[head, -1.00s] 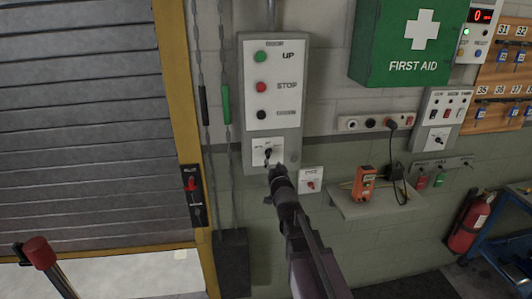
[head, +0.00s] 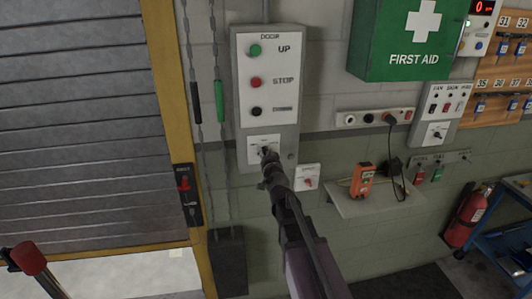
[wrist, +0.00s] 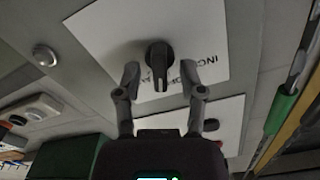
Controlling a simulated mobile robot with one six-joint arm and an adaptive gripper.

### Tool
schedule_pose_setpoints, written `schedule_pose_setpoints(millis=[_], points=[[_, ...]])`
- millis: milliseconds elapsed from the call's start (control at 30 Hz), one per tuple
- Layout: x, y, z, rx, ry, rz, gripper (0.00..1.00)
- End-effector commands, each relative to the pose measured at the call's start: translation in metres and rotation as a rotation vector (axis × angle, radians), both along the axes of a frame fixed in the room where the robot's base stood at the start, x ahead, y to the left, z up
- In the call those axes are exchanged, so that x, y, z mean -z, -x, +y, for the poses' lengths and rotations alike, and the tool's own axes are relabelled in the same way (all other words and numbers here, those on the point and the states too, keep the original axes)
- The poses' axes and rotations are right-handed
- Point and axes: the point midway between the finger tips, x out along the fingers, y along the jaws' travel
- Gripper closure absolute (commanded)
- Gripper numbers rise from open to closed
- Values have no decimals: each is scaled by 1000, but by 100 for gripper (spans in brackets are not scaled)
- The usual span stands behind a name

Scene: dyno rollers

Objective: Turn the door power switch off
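A black rotary switch (wrist: 158,58) sits on a white label plate (wrist: 105,35), shown upside down in the wrist view; "INC" is readable on the label. This plate (head: 257,141) is at the bottom of the grey door control box (head: 237,85). My gripper (wrist: 159,78) is open, one finger on each side of the knob's handle. In the head view my gripper (head: 267,158) is at the plate and partly covers the knob. Contact with the knob is unclear. A smaller plate with a red switch (head: 308,182) is to the lower right. I cannot read its label.
The green UP button (head: 255,50), red STOP button (head: 256,82) and a black button (head: 257,111) are above the plate. A shelf (head: 375,203) with an orange device (head: 361,180) is at right. Cords hang at left, beside a red door-frame switch (head: 184,186).

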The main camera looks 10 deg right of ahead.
Motion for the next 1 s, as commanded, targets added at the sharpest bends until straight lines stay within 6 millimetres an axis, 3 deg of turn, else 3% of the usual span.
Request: schedule_pose_setpoints(millis=[33, 167, 533, 1000], points=[[0, 0, 0, 0, -5, 0, 63], [0, 0, 1, 0, -4, -1, 100], [0, -1, 1, -1, 27, -1, 100], [-1, -1, 3, -3, 327, -2, 100]])
